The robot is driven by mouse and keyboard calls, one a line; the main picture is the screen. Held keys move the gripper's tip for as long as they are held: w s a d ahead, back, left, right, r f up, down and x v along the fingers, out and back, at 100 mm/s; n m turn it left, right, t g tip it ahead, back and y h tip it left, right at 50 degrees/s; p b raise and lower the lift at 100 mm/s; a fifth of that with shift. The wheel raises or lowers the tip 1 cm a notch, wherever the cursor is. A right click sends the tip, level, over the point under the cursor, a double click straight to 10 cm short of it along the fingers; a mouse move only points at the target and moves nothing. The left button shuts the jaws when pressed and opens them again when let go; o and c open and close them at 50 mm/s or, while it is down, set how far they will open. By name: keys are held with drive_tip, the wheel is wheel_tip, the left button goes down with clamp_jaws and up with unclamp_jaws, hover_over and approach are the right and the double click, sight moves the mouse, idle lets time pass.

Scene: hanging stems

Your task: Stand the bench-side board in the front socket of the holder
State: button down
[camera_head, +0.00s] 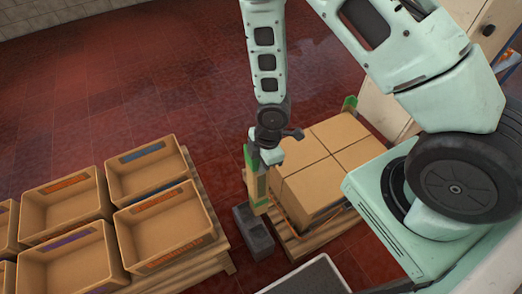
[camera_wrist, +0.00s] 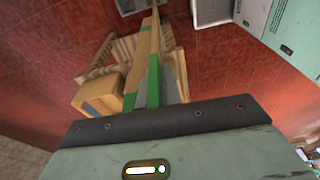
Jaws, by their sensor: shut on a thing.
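A long tan board with green markings (camera_head: 259,187) hangs below my gripper (camera_head: 264,152) in the head view. It looks nearly upright, in front of the near left corner of the carton stack. My gripper is shut on its upper end. In the wrist view the board (camera_wrist: 146,50) runs away from the jaws, with green on its near part. A dark grey block (camera_head: 254,238), perhaps the holder, stands on the floor just below the board. Its sockets are not clear, and I cannot tell whether the board's lower end touches it.
Tan cartons (camera_head: 322,165) stand on a wooden pallet (camera_head: 308,242) right of the board. Another green-topped piece (camera_head: 349,104) shows behind them. Open tan bins (camera_head: 165,228) fill a pallet at left. A grey tray (camera_head: 310,278) is at the front. Red floor behind is clear.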

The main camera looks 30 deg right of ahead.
drive_tip(key=b, duration=2.8)
approach(261, 213)
drive_tip(key=f, duration=0.3)
drive_tip(key=a+f, duration=0.1)
drive_tip(key=f, duration=0.6)
drive_tip(key=shift+a, duration=0.3)
drive_tip(key=shift+f, duration=0.55)
idle(0.3)
drive_tip(key=c, duration=1.5)
unclamp_jaws()
drive_tip(key=shift+r, duration=0.1)
wheel_tip(261, 213, up, 17)
drive_tip(key=d+p, duration=0.2)
drive_tip(key=shift+d, duration=0.3)
